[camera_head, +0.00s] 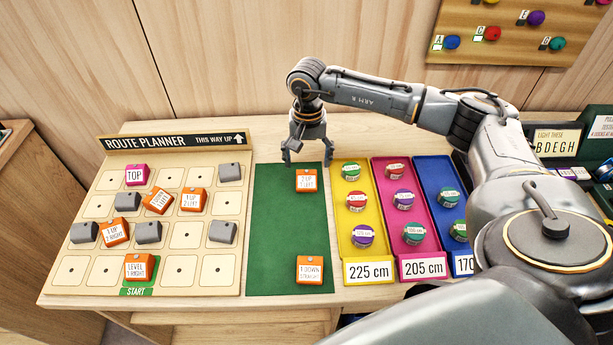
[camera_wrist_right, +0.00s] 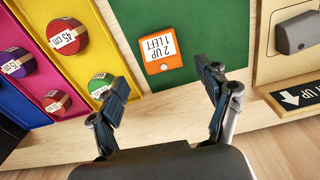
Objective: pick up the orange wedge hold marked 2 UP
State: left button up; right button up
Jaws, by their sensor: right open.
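The orange wedge hold marked 2 UP, 1 LEFT (camera_head: 306,181) lies at the far end of the green mat (camera_head: 270,230). It also shows in the right wrist view (camera_wrist_right: 163,46), with its label upside down there. My right gripper (camera_head: 307,157) is open and empty, above the far edge of the mat, just behind the hold. In the right wrist view its fingertips (camera_wrist_right: 163,85) are spread apart, with the hold beyond the gap between them and apart from both. My left gripper is not in view.
Another orange hold (camera_head: 310,270) lies at the mat's near end. The route planner board (camera_head: 90,270) with several orange and grey holds is left. Yellow (camera_head: 372,250), pink (camera_head: 420,245) and blue (camera_head: 425,170) trays with round holds are right.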

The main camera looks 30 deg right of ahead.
aim_at(307, 175)
jog(key=shift+w+f, duration=0.1)
jog(key=shift+f, duration=0.55)
notch_tip(307, 175, down, 4)
jog(key=shift+a+f+p, duration=0.1)
jog(key=shift+a+p, duration=0.05)
jog(key=shift+p, duration=1)
jog(key=shift+f, duration=0.4)
jog(key=shift+r, duration=0.1)
jog(key=c, duration=1.3)
